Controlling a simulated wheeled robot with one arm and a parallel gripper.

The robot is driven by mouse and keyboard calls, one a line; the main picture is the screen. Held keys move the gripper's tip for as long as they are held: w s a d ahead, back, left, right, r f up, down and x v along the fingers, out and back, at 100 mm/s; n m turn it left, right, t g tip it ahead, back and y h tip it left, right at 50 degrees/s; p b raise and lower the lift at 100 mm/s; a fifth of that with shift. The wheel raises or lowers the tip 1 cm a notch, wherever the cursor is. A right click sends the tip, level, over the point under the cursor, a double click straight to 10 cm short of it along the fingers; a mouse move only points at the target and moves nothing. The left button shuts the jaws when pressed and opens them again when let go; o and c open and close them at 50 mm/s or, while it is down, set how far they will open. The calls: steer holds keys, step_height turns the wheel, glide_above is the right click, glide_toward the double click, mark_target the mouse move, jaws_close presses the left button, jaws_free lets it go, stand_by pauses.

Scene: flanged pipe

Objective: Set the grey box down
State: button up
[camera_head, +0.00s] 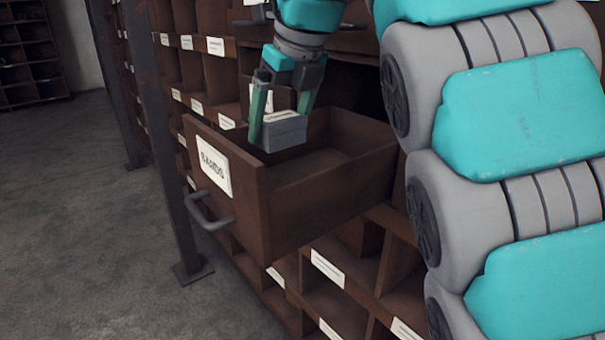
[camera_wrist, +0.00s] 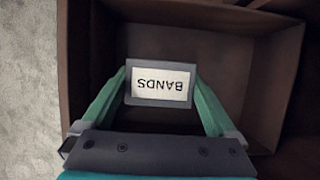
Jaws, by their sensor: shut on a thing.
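The grey box (camera_head: 285,131) is held between the two green fingers of my gripper (camera_head: 281,118), over the open brown drawer (camera_head: 330,203). In the wrist view the box (camera_wrist: 160,103) has a pale label on top reading "BANDS", upside down. The fingers of my gripper (camera_wrist: 160,95) press on its left and right sides. The drawer (camera_wrist: 286,85) lies below and around it in that view, with bare floor inside. In the head view the front panel hides the box's lower surroundings, so I cannot tell the gap to the drawer floor.
The drawer's front has a white label (camera_head: 214,168) and a metal handle (camera_head: 210,212). A shelf unit with labelled compartments (camera_head: 329,268) surrounds the drawer. A dark upright post (camera_head: 160,140) stands to the left. Grey concrete floor (camera_head: 80,200) is clear at the left.

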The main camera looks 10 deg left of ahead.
mark_target(294, 136)
steer(key=shift+s+f+b, duration=0.2)
steer(key=shift+f+b, duration=0.25)
steer(key=shift+f, duration=0.75)
steer(key=shift+w+f, duration=0.1)
steer(key=shift+f, duration=3.45)
steer(key=shift+f, duration=0.2)
steer(key=o, duration=1.4)
steer(key=shift+c, duration=0.2)
steer(key=shift+r, duration=0.15)
steer(key=v, duration=0.9)
steer(key=shift+w, duration=0.1)
steer(key=shift+p+v, duration=0.6)
steer(key=shift+v, duration=0.95)
